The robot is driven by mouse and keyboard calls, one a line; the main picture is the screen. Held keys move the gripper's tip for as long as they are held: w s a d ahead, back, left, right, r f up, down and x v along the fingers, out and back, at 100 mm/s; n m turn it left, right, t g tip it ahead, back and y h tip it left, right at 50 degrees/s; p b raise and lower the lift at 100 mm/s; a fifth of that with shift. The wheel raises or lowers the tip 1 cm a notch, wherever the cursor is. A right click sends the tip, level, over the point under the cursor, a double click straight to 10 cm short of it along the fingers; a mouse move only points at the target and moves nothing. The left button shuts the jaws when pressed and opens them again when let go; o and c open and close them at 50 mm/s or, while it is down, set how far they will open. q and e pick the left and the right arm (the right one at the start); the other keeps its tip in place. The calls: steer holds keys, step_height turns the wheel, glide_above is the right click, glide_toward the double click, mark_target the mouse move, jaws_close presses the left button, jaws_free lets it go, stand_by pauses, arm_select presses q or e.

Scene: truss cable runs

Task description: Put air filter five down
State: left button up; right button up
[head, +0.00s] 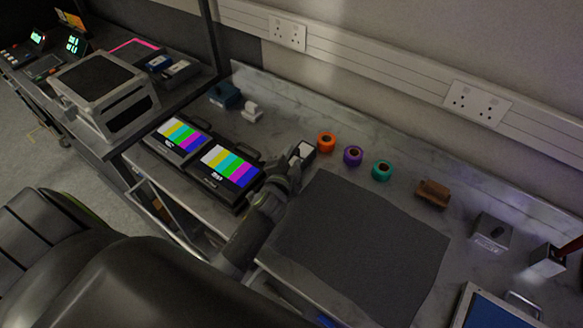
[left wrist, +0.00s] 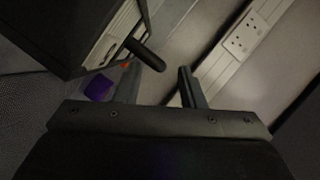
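I cannot make out a label that marks air filter five in either view. A large dark box-shaped thing (left wrist: 50,35) with a pale panel fills the upper left there. A black rod (left wrist: 145,54) ends just beyond the fingers. Whether the gripper touches the pale box is unclear. My right gripper is not in view.
Colour-bar monitors (head: 228,174) stand left of my gripper. Orange (head: 326,142), purple (head: 352,155) and green (head: 382,170) rolls line the back. A bare dark mat (head: 360,245) lies to the right. A brown block (head: 432,193) and a grey box (head: 490,232) stand beyond it.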

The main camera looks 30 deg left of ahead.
arm_select(q)
steer(key=shift+x, duration=0.95)
steer(key=shift+f, duration=0.1)
steer(key=shift+s, duration=0.1)
steer(key=shift+c, duration=0.2)
jaws_close()
